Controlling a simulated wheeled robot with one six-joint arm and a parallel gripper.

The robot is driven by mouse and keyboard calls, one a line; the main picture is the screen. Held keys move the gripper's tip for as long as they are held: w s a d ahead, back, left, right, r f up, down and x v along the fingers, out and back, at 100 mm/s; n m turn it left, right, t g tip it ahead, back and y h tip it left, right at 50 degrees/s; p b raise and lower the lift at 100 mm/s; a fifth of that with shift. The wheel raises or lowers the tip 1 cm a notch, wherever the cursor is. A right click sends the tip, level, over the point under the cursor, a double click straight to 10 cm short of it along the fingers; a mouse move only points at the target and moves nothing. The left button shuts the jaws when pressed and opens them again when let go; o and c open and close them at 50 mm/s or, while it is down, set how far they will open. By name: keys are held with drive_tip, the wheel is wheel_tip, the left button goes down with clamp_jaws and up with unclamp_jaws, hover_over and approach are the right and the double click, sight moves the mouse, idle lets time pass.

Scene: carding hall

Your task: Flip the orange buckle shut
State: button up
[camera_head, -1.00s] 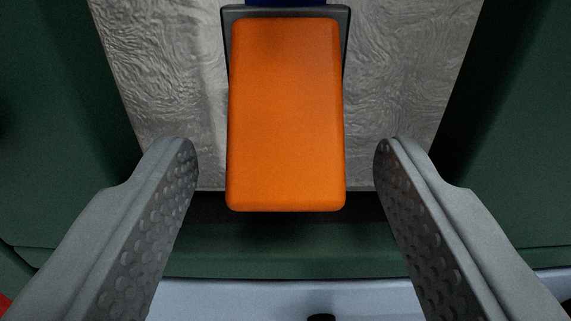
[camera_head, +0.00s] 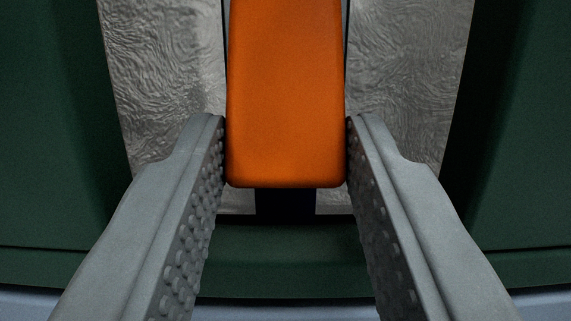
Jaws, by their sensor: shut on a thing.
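The orange buckle (camera_head: 286,100) is a long orange lever with rounded corners, in the upper middle of the view. Its top end runs out of the picture. My gripper (camera_head: 286,150) has one grey studded finger against each long side of the buckle, near its lower end, and is shut on it. A dark strip (camera_head: 286,205) shows just below the buckle's lower end. The buckle's base is mostly hidden behind the lever; only thin dark edges show beside it.
A wrinkled silvery grey panel (camera_head: 165,80) lies behind the buckle. Dark green walls (camera_head: 50,130) flank it left and right, and a dark green edge (camera_head: 286,265) runs below. A pale bluish surface shows at the bottom corners.

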drive_tip(key=shift+w+f+t, duration=0.2)
drive_tip(key=shift+t, duration=0.3)
